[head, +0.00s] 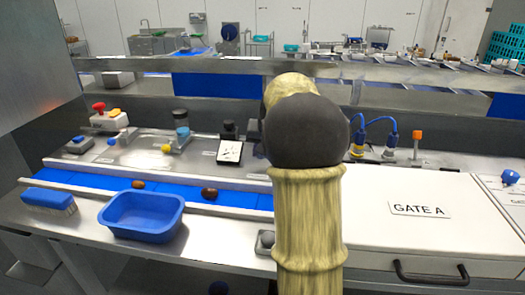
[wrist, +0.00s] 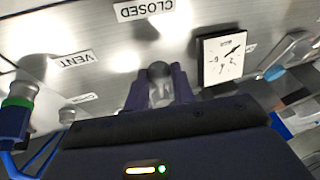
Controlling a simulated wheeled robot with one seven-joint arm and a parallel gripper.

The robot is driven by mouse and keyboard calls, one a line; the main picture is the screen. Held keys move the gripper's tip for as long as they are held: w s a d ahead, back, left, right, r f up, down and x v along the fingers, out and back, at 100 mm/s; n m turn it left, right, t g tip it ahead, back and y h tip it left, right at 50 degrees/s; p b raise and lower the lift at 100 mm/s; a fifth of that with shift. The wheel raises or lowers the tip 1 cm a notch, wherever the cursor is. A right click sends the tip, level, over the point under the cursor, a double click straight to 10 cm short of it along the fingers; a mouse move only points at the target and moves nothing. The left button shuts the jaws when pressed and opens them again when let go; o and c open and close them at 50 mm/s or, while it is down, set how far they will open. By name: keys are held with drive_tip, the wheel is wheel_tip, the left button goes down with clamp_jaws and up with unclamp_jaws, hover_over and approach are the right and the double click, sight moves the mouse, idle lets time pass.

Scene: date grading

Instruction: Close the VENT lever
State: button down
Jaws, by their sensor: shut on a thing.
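In the wrist view, my gripper (wrist: 160,88) has its two dark blue fingers shut around the VENT lever's dark rounded knob (wrist: 158,69). The fingers and gripper body hide most of the lever below the knob. A VENT label (wrist: 75,60) lies on the metal panel to the left, and a CLOSED label (wrist: 145,10) lies above the knob; both appear upside down.
A square dial (head: 230,151) stands just left of my arm. Blue hoses with fittings (head: 374,135) stand to the right, behind the white GATE A cover (head: 400,235). A blue tray (head: 142,214), a brush (head: 48,201) and a blue belt with dates (head: 85,182) are at left.

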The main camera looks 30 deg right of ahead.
drive_tip(key=c, duration=1.2)
unclamp_jaws()
drive_tip(key=shift+a, duration=0.15)
drive_tip(key=b+v, duration=0.1)
drive_tip(key=v, duration=1.6)
drive_tip(key=shift+r, duration=0.2)
